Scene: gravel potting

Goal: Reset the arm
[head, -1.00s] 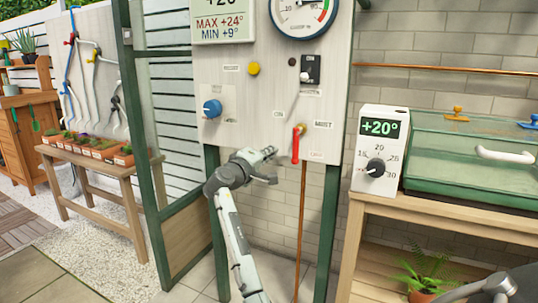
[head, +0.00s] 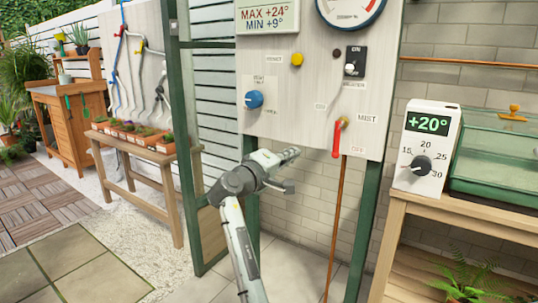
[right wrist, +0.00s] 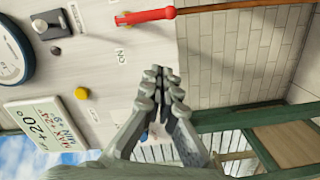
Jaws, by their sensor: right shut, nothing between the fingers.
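My right gripper (head: 280,162) is in the middle of the head view, its arm coming up from the bottom edge. It is shut and empty, in front of the lower part of the white control panel (head: 290,105), left of the red lever (head: 336,140). The lever hangs down from a brass valve. In the right wrist view the fingertips (right wrist: 165,84) meet with nothing between them. That view shows the panel turned sideways, with the red lever (right wrist: 145,17) at the top. My left gripper is not in view.
The panel carries a blue knob (head: 254,99), a yellow button (head: 297,60) and a black switch (head: 355,62). A white thermostat box (head: 425,147) stands on the wooden table at right. Potted plants line a bench (head: 127,148) at left. Paving (head: 85,262) at lower left is clear.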

